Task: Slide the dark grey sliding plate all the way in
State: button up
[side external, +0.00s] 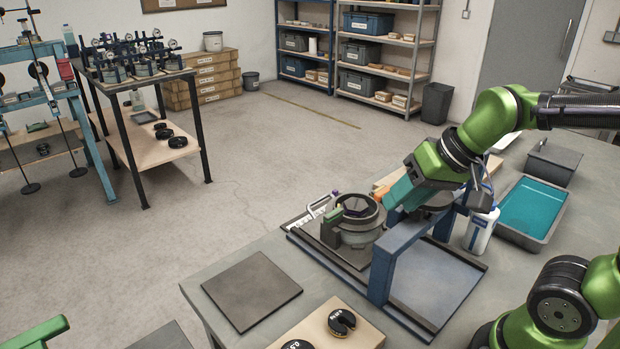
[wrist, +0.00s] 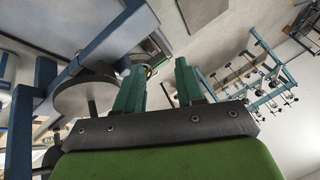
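A dark grey plate (side external: 350,257), which looks like the sliding plate, lies low on the left side of the blue frame (side external: 381,268). A grey round cell with a ring-shaped top (side external: 355,232) stands on it and hides part of it. The plate sticks out left of the frame's upright. My gripper (side external: 393,197) is tilted down to the left, above and right of the cell, close to the frame's top bar. I cannot clearly make out the plate there.
The frame's blue-grey tray (side external: 437,285) lies right of the upright. A white bottle (side external: 481,230) and a teal-filled basin (side external: 533,212) stand to the right. A flat dark square (side external: 250,291) and black slotted weights (side external: 341,321) lie in front. A grey disc (wrist: 85,96) hangs near my fingers.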

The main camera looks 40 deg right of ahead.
jog(key=shift+s+a, duration=0.15)
jog(key=shift+s, duration=0.45)
jog(key=shift+s+a+r+t, duration=0.1)
jog(key=shift+s+r+t, duration=0.05)
jog(key=shift+s+t, duration=0.15)
jog(key=shift+s+a+r+t, duration=0.1)
jog(key=shift+s+t, duration=0.1)
jog(key=shift+s, duration=0.15)
jog(key=shift+w+d+f+g, duration=0.2)
jog(key=shift+w+f+g, duration=0.4)
jog(key=shift+w+f, duration=0.2)
jog(key=w+d+m+g, duration=0.2)
jog(key=w+d+m, duration=0.15)
jog(key=w, duration=0.85)
jog(key=m+g+h, duration=0.1)
jog(key=m+h, duration=0.1)
jog(key=m, duration=0.8)
send_over(319, 199)
jog(key=s, duration=0.4)
jog(key=s+x, duration=0.1)
jog(key=x, duration=1.8)
